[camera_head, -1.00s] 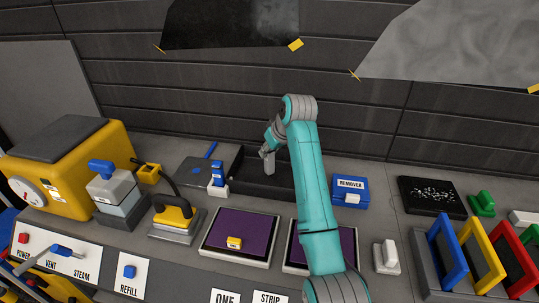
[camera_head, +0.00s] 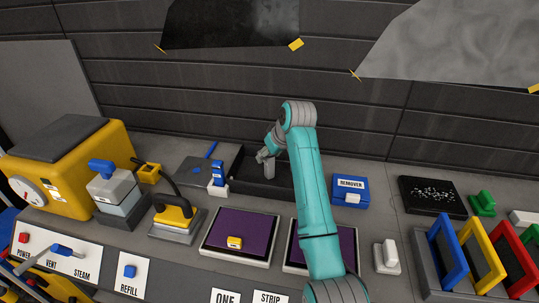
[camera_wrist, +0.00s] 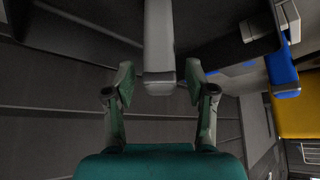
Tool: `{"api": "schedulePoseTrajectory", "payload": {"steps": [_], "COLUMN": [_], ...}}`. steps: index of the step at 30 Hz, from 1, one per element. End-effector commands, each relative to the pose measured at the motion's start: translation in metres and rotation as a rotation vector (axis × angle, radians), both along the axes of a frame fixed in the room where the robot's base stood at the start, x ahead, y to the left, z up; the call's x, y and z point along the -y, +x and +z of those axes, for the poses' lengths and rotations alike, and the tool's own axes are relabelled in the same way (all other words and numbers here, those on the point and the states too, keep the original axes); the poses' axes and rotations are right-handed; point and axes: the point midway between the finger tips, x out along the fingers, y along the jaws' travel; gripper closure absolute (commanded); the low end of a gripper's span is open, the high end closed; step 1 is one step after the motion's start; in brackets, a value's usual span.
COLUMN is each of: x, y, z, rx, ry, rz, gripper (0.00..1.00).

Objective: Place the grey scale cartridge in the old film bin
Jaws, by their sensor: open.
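The grey scale cartridge (camera_head: 270,170) is upright inside the outline of the old film bin, a low black open tray (camera_head: 262,186) at the back of the bench. I cannot tell whether its lower end touches the bin's floor. My gripper (camera_head: 265,156) is above the bin at the cartridge's upper end. In the wrist view the cartridge (camera_wrist: 159,45) stands between my two open fingers (camera_wrist: 160,82), with a narrow gap showing on each side. The dark bin walls (camera_wrist: 225,30) surround it there.
A blue and white tool (camera_head: 217,178) stands close to the bin's left side. The blue REMOVER box (camera_head: 350,190) is to its right. Purple-topped pads (camera_head: 240,228) lie in front. The dark slatted wall (camera_head: 230,115) rises behind.

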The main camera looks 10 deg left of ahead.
Motion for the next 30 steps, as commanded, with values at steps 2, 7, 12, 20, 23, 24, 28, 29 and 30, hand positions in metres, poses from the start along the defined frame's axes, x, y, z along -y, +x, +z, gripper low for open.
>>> {"api": "schedulePoseTrajectory", "payload": {"steps": [2,7,12,20,23,24,28,29,30], "x": [0.003,0.013,0.027,0.041,0.043,0.044,0.044,0.044,0.044], "y": [-0.002,-0.014,-0.027,-0.043,-0.046,-0.047,-0.048,-0.048,-0.048], "z": [0.007,0.032,0.061,0.093,0.098,0.100,0.101,0.101,0.101], "rx": [0.003,0.004,0.004,0.003,0.001,0.001,0.001,0.001,0.001], "ry": [0.001,0.001,0.002,0.001,0.000,0.000,0.000,0.001,0.001], "rz": [-0.001,0.000,-0.001,-0.001,0.001,0.001,0.001,0.000,0.000], "gripper": [0.44,0.44,0.44,0.44,0.44,0.44,0.44,0.44,0.44]}}
